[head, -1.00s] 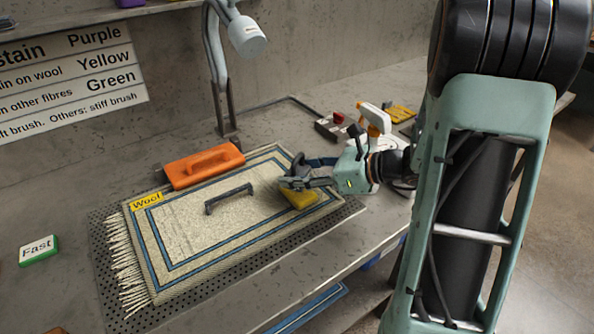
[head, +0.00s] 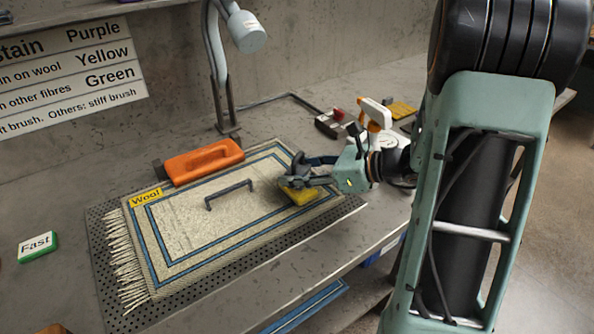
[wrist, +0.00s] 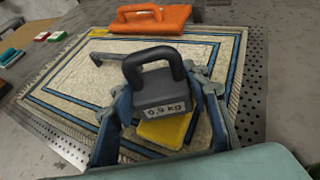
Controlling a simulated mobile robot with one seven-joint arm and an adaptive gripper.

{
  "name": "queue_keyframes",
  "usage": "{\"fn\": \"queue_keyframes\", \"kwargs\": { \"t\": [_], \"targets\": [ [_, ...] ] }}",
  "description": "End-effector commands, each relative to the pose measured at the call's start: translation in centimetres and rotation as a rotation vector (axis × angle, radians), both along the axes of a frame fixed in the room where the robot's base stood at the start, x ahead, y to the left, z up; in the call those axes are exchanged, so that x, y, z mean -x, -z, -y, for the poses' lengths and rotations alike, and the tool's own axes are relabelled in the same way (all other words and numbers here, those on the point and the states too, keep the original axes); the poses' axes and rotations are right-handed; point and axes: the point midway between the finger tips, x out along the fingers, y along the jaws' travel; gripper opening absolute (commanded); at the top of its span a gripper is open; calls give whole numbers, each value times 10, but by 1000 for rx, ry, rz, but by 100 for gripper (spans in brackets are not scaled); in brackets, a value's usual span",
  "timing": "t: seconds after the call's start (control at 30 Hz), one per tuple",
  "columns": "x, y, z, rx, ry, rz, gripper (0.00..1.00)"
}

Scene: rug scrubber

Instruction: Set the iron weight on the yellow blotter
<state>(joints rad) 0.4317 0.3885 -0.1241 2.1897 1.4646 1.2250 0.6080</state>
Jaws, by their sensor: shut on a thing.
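The iron weight (wrist: 166,91) is a dark grey block with a loop handle and a 0.9 kg label. My gripper (head: 294,178) is shut on it, with a finger on either side in the wrist view. The yellow blotter (wrist: 165,131) lies on the cream, blue-bordered rug, directly under or just in front of the weight. In the head view the blotter (head: 303,196) shows below my gripper, near the rug's right end. My fingers mostly hide the weight there. I cannot tell whether the weight touches the blotter.
The rug (head: 190,235) lies on a perforated plate (head: 105,265). A dark bar handle (head: 229,194) stands on it. An orange handled block (head: 203,162) lies at its back edge. A lamp (head: 245,32) stands behind. A spray bottle (head: 375,113) and other items stand back right.

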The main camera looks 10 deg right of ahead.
Motion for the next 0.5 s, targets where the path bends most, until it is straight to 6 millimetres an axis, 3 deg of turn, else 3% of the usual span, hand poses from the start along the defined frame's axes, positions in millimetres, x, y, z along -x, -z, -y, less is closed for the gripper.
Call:
{"fn": "queue_keyframes", "kwargs": {
  "t": [0.5],
  "targets": [
    [-1,5,0,-2,0,4,0]
  ]
}}
